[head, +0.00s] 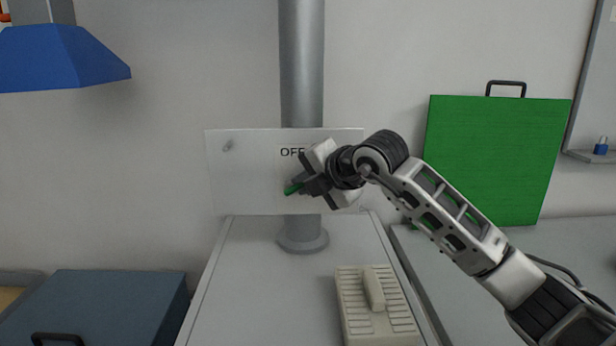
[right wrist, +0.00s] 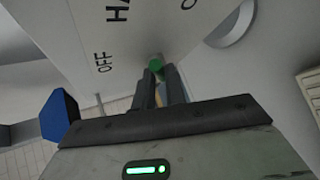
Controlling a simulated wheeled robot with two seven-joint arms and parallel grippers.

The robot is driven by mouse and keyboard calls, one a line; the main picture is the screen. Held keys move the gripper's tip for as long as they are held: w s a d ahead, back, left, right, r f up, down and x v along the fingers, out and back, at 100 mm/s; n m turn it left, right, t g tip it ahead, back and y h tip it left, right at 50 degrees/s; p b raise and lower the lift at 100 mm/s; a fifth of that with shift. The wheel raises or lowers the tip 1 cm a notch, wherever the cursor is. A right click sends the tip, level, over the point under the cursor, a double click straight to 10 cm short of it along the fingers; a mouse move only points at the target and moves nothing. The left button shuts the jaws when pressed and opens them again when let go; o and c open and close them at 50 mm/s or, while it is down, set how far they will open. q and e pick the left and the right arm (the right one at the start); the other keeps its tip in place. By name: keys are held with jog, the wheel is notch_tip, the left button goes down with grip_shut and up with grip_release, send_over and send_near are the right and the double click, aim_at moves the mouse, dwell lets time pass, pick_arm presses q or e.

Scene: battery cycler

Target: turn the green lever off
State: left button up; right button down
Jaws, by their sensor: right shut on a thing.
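The green lever (head: 291,188) shows as a short green bar at the front of a white panel (head: 240,175). The panel is on a grey post and carries the word OFF. My right gripper (head: 303,186) is at the lever and shut on it, hiding most of it. In the right wrist view the lever's green end (right wrist: 155,63) shows between the tips of my right gripper (right wrist: 160,75), close to the panel (right wrist: 140,40). OFF and part of another word show on the panel there. My left gripper is out of view.
A beige ribbed device (head: 350,300) stands on the grey table in front of the post (head: 302,60). A green case (head: 490,160) stands at the right. A blue-grey case (head: 110,305) is at the lower left. A blue hood (head: 60,60) hangs at the upper left.

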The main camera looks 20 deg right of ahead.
jog(key=a+n+g+h, duration=0.1)
jog(key=h, duration=0.1)
jog(key=a+r+n+g+h, duration=0.1)
jog(key=n+h, duration=0.1)
jog(key=h, duration=0.1)
jog(key=w+a+n+g+h, duration=0.1)
jog(key=h, duration=0.2)
jog(key=shift+a+r+n, duration=0.1)
jog(key=shift+r+n, duration=0.15)
jog(key=shift+n, duration=0.05)
jog(key=shift+h, duration=0.3)
dwell(0.4)
jog(key=c, duration=1.5)
grip_release()
jog(key=shift+o, duration=0.2)
jog(key=shift+s+a+b, duration=0.1)
jog(key=shift+b, duration=0.2)
